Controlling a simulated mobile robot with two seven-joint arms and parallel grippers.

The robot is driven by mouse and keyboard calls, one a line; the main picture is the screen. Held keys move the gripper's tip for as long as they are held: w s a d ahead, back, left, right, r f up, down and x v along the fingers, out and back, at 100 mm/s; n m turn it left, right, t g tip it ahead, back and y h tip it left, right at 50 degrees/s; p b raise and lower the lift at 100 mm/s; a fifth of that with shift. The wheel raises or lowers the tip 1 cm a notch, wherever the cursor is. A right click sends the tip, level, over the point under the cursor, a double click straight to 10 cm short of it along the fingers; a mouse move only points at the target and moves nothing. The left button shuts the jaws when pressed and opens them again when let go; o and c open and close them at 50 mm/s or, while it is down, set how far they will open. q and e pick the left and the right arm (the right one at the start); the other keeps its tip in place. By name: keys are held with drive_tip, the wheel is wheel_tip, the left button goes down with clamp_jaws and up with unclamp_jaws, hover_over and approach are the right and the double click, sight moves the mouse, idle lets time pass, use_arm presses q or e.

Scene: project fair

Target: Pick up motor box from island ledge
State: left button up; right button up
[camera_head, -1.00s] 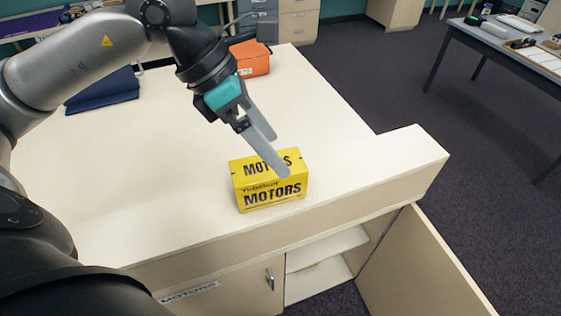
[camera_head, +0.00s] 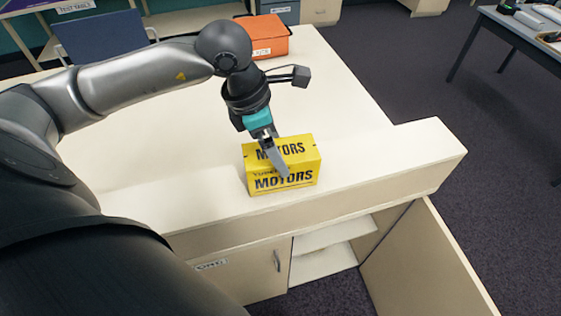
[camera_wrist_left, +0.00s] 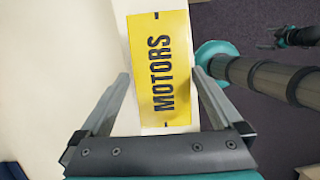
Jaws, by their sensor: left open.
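The motor box (camera_head: 303,160), a yellow carton lettered MOTORS in black, rests on the raised ledge (camera_head: 395,157) along the island's near edge. My left gripper (camera_head: 283,172) points down at it, a finger overlapping its top and front face. In the left wrist view the box (camera_wrist_left: 160,70) shows between the two spread fingers (camera_wrist_left: 160,78), with a gap on each side. The gripper is open and empty; I cannot tell how far down the fingers reach. Part of my right arm (camera_wrist_left: 275,78) appears at that view's right; its finger state is unclear.
Below the ledge, a cabinet door (camera_head: 420,270) hangs open. A grey table (camera_head: 510,30) stands at the far right.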

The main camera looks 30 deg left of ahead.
use_arm(q)
drive_tip(key=shift+d+p+x, duration=0.15)
drive_tip(key=shift+p+x, duration=0.1)
drive_tip(key=shift+x, duration=0.95)
drive_tip(key=shift+d+p+x, duration=0.1)
drive_tip(key=shift+p+x, duration=0.1)
drive_tip(key=shift+x, duration=0.95)
drive_tip(key=shift+w+r, duration=0.1)
drive_tip(key=shift+r, duration=0.05)
clamp_jaws()
